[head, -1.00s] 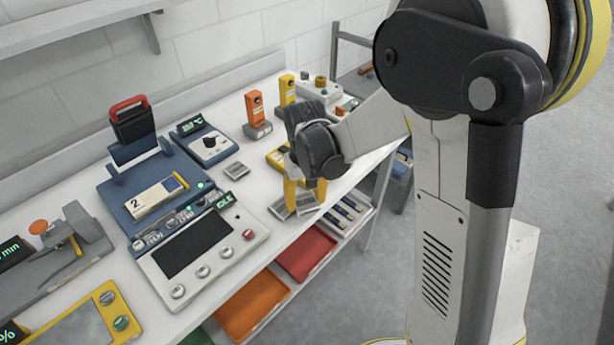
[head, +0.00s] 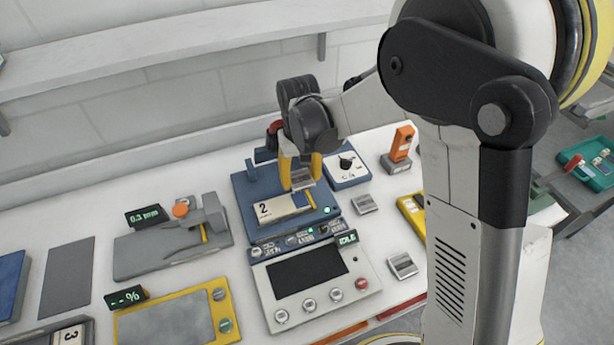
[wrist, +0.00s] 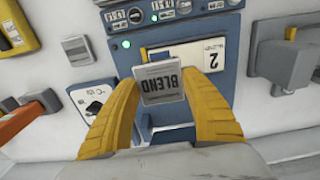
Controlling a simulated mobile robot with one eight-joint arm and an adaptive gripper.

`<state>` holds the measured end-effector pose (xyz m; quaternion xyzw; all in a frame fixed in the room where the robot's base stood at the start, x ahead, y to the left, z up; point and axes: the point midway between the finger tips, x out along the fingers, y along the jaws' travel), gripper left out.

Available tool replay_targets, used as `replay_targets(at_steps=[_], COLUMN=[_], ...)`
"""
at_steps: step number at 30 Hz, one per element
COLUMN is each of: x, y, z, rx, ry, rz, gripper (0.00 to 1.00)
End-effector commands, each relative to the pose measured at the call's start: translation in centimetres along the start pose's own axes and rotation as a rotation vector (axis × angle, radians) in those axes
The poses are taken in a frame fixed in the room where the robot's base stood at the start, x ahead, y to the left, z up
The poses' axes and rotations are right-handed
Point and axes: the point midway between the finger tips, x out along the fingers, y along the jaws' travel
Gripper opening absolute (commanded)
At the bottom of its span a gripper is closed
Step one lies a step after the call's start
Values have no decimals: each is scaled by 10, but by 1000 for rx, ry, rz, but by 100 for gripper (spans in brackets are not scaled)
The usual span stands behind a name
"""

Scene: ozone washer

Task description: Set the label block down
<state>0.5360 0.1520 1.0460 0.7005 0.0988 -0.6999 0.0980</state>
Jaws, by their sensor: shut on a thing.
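In the head view my gripper (head: 301,172) holds the block (head: 302,181) over the blue machine (head: 243,203), beside the cream cartridge marked 2 (head: 275,209). The cartridge also shows just behind the block in the wrist view (wrist: 214,55). I cannot tell how large the gap below the block is. My wrist hides the back of the machine.
A control panel (head: 260,295) reading IDLE stands in front of the machine. Two grey blocks (head: 365,204) (head: 403,265) lie on the bench to its right. A dial box (head: 346,170) is close at the right, and a grey lever device (head: 150,254) stands left.

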Motion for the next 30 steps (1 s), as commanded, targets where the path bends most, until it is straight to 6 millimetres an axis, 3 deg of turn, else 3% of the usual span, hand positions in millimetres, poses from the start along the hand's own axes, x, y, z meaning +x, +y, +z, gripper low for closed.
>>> replay_targets(at_steps=[8,19,30], x=[19,61,67], y=[-1,-1,-1], z=[-3,-2,-2], rx=[-2,-1,-1], ry=[3,2,2], rz=[-1,-1,-1], gripper=[22,22,22])
